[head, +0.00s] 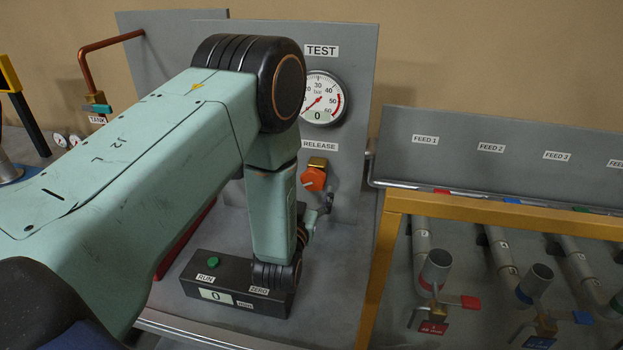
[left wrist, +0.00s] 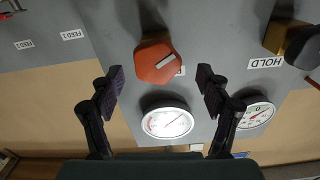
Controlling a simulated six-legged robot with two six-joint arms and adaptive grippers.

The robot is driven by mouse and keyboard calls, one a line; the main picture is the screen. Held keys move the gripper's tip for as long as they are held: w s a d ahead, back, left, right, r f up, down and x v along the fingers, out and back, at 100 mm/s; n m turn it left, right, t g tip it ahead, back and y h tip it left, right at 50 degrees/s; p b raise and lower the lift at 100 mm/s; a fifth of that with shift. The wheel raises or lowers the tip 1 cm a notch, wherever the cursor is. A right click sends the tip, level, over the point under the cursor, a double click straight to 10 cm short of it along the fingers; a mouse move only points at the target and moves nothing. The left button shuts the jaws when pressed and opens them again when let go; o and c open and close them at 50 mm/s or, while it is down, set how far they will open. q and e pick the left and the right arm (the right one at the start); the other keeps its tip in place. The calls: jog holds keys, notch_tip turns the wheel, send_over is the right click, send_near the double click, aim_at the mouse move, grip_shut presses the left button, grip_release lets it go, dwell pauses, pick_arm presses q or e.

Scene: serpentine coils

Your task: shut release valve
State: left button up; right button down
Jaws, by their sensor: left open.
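The release valve is an orange knob (head: 314,180) on a brass body, under the RELEASE label on the grey TEST panel (head: 345,60). In the left wrist view the knob (left wrist: 155,63) carries a slanted white mark. My left gripper (head: 318,212) is just below the knob in the head view, partly hidden behind my own arm. In the left wrist view my left gripper (left wrist: 160,78) is open, its dark fingers on either side of the knob's line. I cannot tell how far the knob is from the fingertips. No contact shows. My right gripper is not in view.
The TEST gauge (head: 322,98) above the knob shows 0 on its display. A black box (head: 238,285) with RUN and ZERO labels stands below. Pipes with red and blue handles and a yellow frame (head: 480,209) are at right. A HOLD valve (left wrist: 287,38) shows in the wrist view.

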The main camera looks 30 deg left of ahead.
aim_at(312, 184)
pick_arm(q)
jog(key=x, duration=0.3)
jog(key=shift+w+d+f, duration=0.2)
jog(key=shift+w+f, duration=0.1)
jog(key=shift+w, duration=0.15)
jog(key=shift+s+r, duration=0.25)
jog(key=shift+s, duration=0.15)
jog(key=shift+a, duration=0.1)
jog(key=shift+c, duration=0.7)
jog(key=shift+w+f, duration=0.25)
jog(key=shift+w, duration=0.15)
jog(key=c, duration=0.4)
jog(key=shift+s, duration=0.1)
jog(key=c, duration=0.6)
